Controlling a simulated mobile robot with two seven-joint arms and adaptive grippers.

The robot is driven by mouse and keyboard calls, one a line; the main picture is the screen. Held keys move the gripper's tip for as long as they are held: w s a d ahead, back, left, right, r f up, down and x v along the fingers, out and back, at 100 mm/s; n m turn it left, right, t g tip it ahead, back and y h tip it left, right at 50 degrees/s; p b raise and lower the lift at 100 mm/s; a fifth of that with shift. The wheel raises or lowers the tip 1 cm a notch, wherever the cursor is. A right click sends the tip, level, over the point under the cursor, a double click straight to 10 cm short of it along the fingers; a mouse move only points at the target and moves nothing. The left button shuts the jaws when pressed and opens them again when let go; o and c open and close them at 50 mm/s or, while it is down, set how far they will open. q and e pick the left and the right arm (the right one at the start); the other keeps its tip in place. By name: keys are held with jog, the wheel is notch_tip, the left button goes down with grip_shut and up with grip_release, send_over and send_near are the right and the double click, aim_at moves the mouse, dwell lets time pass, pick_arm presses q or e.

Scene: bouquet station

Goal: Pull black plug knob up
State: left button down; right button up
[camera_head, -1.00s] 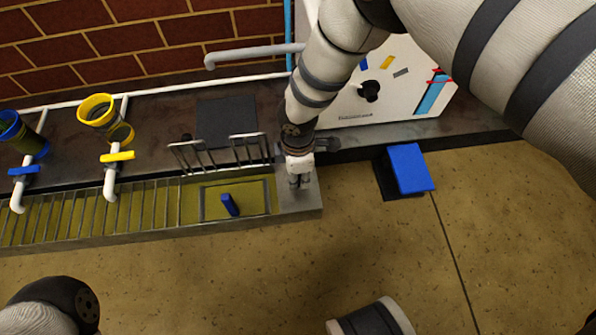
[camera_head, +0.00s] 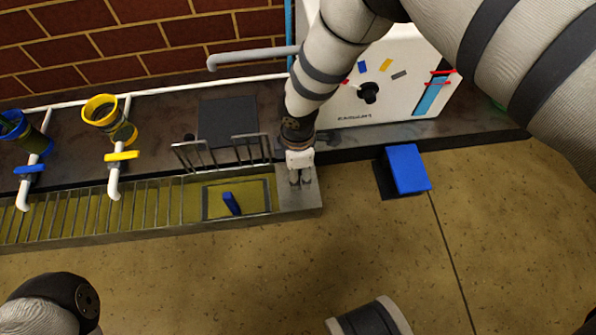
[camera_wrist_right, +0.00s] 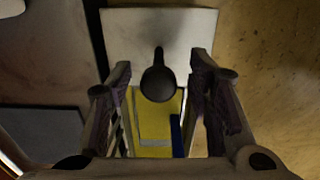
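The black plug knob (camera_wrist_right: 158,84) shows in the right wrist view as a dark round ball on a thin stem, over a pale grey plate (camera_wrist_right: 190,30). My right gripper (camera_wrist_right: 160,76) is open, with one finger on each side of the knob and visible gaps between. In the head view my right gripper (camera_head: 300,178) points down over the right end of the metal trough (camera_head: 306,200) and hides the knob. My left gripper is not in view.
A blue handle (camera_head: 231,203) stands in the yellow-green trough bed left of my gripper. Metal racks (camera_head: 250,148) stand close behind. A blue box (camera_head: 408,168) lies to the right. A white machine (camera_head: 385,85) stands behind. The tan floor in front is clear.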

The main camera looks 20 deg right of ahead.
notch_tip(320, 180, up, 9)
jog(key=p, duration=0.5)
jog(key=shift+p, duration=0.4)
